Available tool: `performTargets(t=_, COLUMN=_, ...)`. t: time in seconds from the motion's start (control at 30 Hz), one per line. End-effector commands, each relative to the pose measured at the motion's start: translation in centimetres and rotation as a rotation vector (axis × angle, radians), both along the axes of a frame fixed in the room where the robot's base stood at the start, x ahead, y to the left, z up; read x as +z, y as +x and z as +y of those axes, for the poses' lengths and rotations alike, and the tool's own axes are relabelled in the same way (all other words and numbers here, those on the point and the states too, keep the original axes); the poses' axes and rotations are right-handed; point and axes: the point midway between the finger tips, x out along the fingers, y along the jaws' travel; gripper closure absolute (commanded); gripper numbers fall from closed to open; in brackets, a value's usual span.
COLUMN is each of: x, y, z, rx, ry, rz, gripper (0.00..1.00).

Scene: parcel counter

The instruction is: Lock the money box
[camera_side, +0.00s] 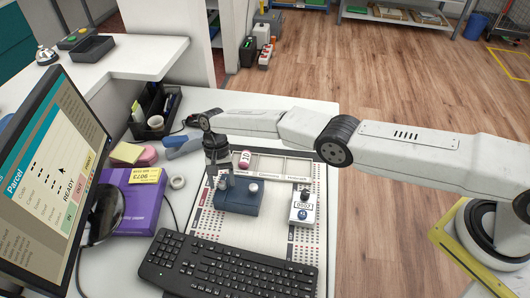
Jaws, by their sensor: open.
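A small dark blue box (238,199), which looks like the money box, sits on the white printed board (268,232) in the middle of the counter. A pale round part (253,187) shows on its top right. My gripper (222,183) points down at the box's upper left side and is open. The fingertips are small and partly merge with the box, so I cannot tell whether they touch it. No key or keyhole can be made out, and the left part of the box is partly hidden by my gripper.
A pink roll-like item (245,159) and a white device with a counter and blue button (304,208) are on the board. A black keyboard (228,268) lies in front. A purple box (131,205), tape roll (177,183) and monitor (50,165) stand left.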

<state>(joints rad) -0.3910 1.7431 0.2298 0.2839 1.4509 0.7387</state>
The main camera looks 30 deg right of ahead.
Motion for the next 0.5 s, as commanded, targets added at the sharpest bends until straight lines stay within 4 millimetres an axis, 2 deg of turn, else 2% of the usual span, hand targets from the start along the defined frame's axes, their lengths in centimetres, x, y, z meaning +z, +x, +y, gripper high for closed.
performTargets(t=0.5, x=3.2, y=1.1, z=-0.5, rx=0.000, ry=0.000, rz=0.000, gripper=0.32)
